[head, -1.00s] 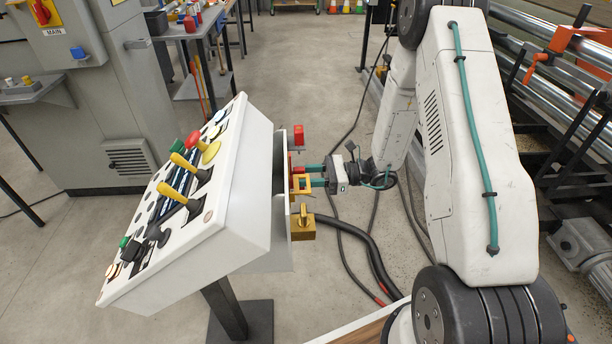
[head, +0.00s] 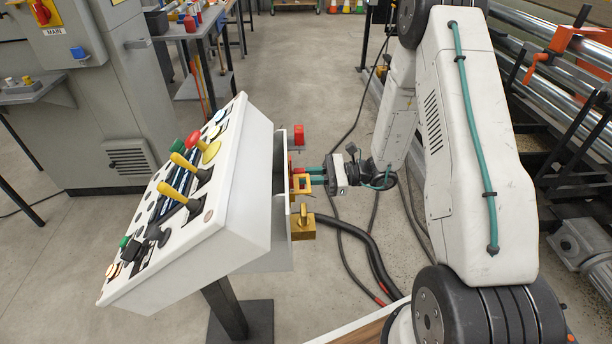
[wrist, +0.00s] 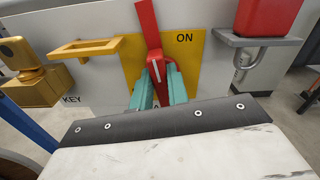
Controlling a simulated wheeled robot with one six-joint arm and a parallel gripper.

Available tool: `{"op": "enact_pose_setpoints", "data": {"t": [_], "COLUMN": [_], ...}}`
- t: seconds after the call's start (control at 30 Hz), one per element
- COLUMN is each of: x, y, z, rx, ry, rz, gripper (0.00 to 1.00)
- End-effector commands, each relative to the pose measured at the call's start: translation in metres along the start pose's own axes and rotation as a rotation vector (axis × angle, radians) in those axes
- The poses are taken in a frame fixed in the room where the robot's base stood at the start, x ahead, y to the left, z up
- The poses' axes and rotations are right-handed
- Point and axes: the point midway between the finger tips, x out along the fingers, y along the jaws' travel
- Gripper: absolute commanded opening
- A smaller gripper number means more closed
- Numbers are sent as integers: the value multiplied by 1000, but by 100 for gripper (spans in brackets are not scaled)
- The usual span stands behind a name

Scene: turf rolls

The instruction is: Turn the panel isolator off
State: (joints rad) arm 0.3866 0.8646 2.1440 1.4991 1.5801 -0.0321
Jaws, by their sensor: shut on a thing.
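The panel isolator is a red handle (wrist: 148,24) on a yellow plate (wrist: 188,62) marked ON at its upper right. A white line shows on the handle's hub. My gripper (wrist: 159,84) has its teal fingers on either side of the red handle's lower part, shut on it; the fingers hide that part and most of the lower lettering. In the head view, my gripper (head: 306,174) reaches in from the right to the side of the white control panel (head: 245,200).
In the wrist view, a yellow bracket (wrist: 85,46) and a brass lock (wrist: 28,75) near the KEY label are left of the handle. A red padlock (wrist: 268,18) on a grey bracket (wrist: 248,42) is close on the right. Black cables (head: 350,232) lie on the floor below.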

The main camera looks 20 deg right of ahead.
Motion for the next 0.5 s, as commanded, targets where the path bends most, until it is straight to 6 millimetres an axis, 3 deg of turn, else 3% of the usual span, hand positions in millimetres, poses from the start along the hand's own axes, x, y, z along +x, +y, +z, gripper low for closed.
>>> {"op": "enact_pose_setpoints", "data": {"t": [0.5], "x": [0], "y": [6], "z": [-1], "rx": [-475], "ry": [-1], "rz": [0], "gripper": [0]}}
